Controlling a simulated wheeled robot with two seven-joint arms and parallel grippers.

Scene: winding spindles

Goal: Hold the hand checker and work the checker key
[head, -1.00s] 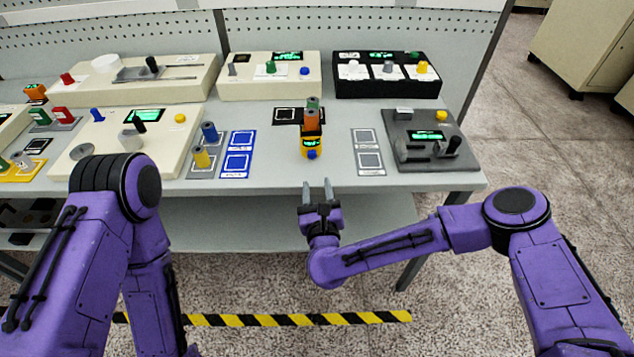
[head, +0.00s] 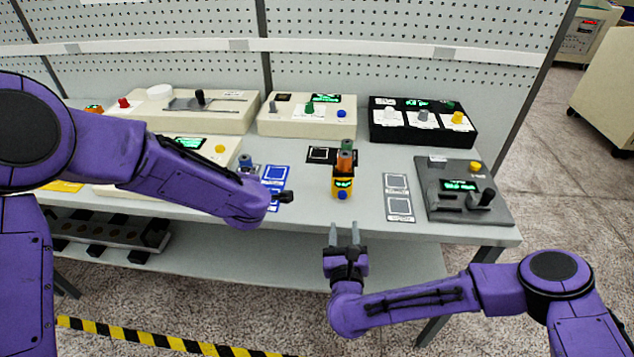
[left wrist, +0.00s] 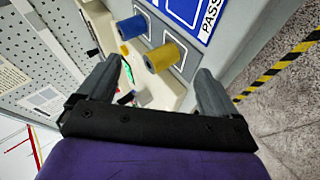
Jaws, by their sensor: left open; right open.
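The hand checker (head: 343,186) is a yellow and black block with a small green display and a blue key (head: 342,195) on its front. It stands upright on the bench near the front edge, with an orange and green spindle (head: 346,158) upright in its top. My right gripper (head: 344,234) is open and empty, in front of the bench edge and just below the checker in the head view. My left gripper (head: 285,196) reaches in from the left, mostly hidden behind its wrist. In the left wrist view, its open fingers (left wrist: 155,85) have no object gripped between them.
Yellow (left wrist: 163,57) and blue (left wrist: 132,27) spools stand beyond the left fingers. Blue-framed pads (head: 276,174) lie left of the checker and grey pads (head: 397,196) right of it. A grey device (head: 440,205) stands at the right. Cream and black consoles (head: 421,141) line the back.

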